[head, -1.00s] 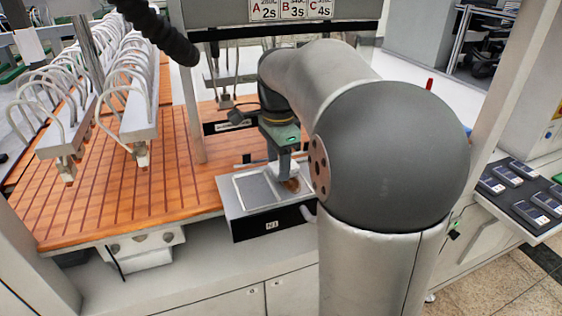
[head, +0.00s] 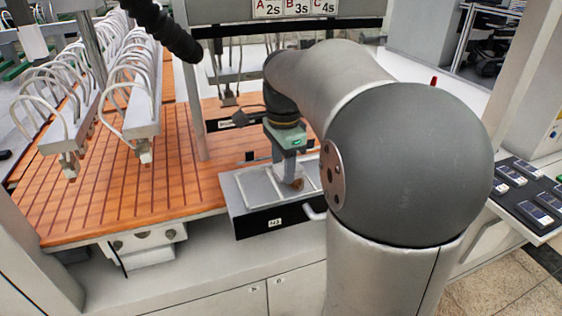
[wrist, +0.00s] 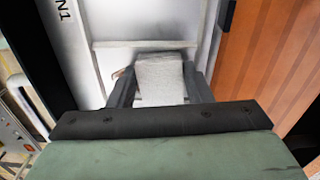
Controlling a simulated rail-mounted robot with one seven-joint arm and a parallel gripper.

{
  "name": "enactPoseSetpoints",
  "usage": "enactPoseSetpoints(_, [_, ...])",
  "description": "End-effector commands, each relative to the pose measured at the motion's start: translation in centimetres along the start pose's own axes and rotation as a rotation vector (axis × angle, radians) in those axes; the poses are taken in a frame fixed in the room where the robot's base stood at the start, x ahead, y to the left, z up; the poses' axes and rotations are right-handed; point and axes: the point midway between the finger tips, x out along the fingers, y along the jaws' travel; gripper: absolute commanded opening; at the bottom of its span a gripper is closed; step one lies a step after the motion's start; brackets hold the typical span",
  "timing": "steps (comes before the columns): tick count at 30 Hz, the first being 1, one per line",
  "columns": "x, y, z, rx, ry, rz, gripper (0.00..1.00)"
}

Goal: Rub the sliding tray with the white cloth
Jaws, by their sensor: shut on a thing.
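The sliding tray (head: 256,191) is a shallow silver metal tray on a black-fronted unit, at the front right of the wooden table in the head view. It also fills the middle of the wrist view (wrist: 118,75). My gripper (head: 291,178) points down over the tray's right part. In the wrist view my gripper (wrist: 160,85) is shut on the white cloth (wrist: 160,78), a pale block-like piece between its two dark fingers. The cloth is low at the tray's surface; whether it touches cannot be told.
An orange-brown slatted table (head: 100,195) lies to the left, with rows of white hoses (head: 135,75) above it. A dark panel with several small devices (head: 530,195) is at the right.

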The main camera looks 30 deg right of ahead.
Motion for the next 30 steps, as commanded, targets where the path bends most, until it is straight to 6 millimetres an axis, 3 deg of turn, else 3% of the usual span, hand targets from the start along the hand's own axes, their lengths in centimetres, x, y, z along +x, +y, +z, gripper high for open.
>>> enactPoseSetpoints(2, [0.7,0.7,0.1,0.001,-0.003,0.020,0.23])
enactPoseSetpoints(25, [0.2,5.8,0.5,0.001,-0.004,0.020,0.24])
enactPoseSetpoints(30, [0.1,6.7,0.6,0.000,-0.004,0.021,0.16])
